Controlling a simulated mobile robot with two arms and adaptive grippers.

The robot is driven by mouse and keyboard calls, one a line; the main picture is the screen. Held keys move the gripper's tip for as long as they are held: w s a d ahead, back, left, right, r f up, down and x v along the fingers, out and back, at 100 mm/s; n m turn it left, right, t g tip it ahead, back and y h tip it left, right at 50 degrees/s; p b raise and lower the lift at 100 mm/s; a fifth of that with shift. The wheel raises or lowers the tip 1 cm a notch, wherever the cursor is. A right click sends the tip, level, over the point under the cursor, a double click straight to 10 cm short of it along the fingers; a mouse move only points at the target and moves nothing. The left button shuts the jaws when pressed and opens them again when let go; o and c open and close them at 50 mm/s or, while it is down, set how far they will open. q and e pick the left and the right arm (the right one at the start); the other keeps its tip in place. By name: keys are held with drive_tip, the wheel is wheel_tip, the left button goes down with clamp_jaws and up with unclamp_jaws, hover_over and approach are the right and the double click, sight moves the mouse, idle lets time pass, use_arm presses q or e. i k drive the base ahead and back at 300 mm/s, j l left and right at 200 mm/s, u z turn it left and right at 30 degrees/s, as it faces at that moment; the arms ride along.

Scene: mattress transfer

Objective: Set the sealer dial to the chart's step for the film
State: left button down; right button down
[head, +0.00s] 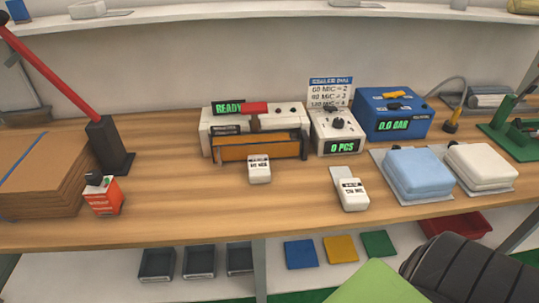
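The sealer (205,133) is a white box with a green READY display, a red-handled lever (255,108) and small dark knobs (286,109) at its upper right; their settings are too small to read. The chart (330,92), headed SEALER DIAL, stands behind; it seems to read 60 MIC = 2 and 90 MIC = 3, and its third line is partly hidden. One white film pack (259,170) lies in front of the sealer. Another (352,195) lies to the right. Their labels are too small to read surely.
Right of the sealer stand a white counter (338,130) reading 0 PCS and a blue box (393,113) reading 0.0 BAR. Blue (419,172) and white (482,165) folded pads lie further right. Cardboard (45,175) and an orange box (104,197) are left. The front middle is clear.

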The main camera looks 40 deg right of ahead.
sight(339, 123)
drive_tip(key=z, duration=1.7)
